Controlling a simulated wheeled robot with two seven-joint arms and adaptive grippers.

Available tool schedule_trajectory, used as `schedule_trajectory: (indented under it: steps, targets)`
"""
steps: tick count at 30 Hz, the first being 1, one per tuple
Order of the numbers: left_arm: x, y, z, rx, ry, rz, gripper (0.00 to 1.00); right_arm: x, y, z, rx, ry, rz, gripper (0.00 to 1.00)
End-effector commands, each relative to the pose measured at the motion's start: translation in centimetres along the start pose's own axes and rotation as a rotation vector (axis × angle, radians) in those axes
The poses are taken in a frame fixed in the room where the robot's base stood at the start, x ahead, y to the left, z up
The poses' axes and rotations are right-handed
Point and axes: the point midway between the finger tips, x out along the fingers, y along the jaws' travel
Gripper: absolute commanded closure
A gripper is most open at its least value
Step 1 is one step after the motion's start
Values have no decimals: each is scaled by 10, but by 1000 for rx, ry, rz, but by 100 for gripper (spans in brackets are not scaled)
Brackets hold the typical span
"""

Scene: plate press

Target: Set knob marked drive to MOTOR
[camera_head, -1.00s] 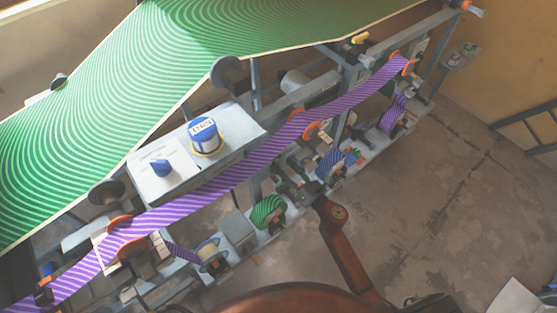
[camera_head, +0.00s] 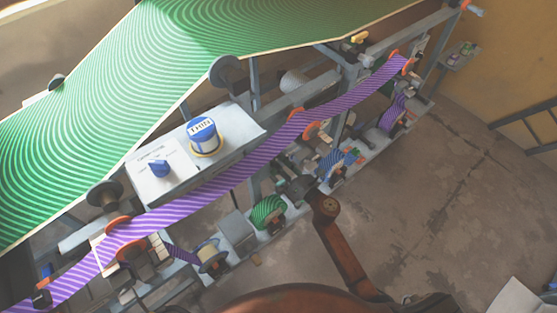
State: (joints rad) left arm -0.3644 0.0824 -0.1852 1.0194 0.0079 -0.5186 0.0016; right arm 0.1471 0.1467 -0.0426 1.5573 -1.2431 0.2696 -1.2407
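A small blue knob (camera_head: 160,169) stands on the left part of a white panel (camera_head: 234,118), with small print around it too fine to read. I cannot tell whether it is the drive knob or which mark it points at. A larger blue and white round drum (camera_head: 203,136) with a yellowish base stands on the panel to its right; its label seems to read THIN. My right gripper (camera_head: 292,187) appears as a dark shape at the end of a brown arm, below the purple band and well right of the knob. Its fingers are unclear. My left gripper is not visible.
A purple striped band (camera_head: 225,182) runs diagonally over orange-flanged rollers in front of the panel. A wide green striped sheet (camera_head: 110,90) lies behind. A green roll (camera_head: 267,211) and other machine parts sit below the band. Open floor (camera_head: 440,200) lies at right.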

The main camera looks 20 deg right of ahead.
Motion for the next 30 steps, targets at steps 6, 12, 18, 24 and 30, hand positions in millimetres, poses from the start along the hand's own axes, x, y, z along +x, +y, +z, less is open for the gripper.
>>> schedule_trajectory:
  steps: [6, 12, 18, 24, 30]
  targets:
    - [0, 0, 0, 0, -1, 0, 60, 0, 0, 0, 0, 0, 0, 92]
    - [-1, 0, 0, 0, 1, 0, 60, 0, 0, 0, 13, 0, 0, 92]
    - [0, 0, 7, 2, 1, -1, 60, 0, 1, 1, 83, 1, 0, 92]
    - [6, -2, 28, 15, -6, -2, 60, 0, 2, 2, 226, 0, 0, 92]
    - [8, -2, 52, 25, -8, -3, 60, 0, 3, 3, 414, 0, 0, 92]
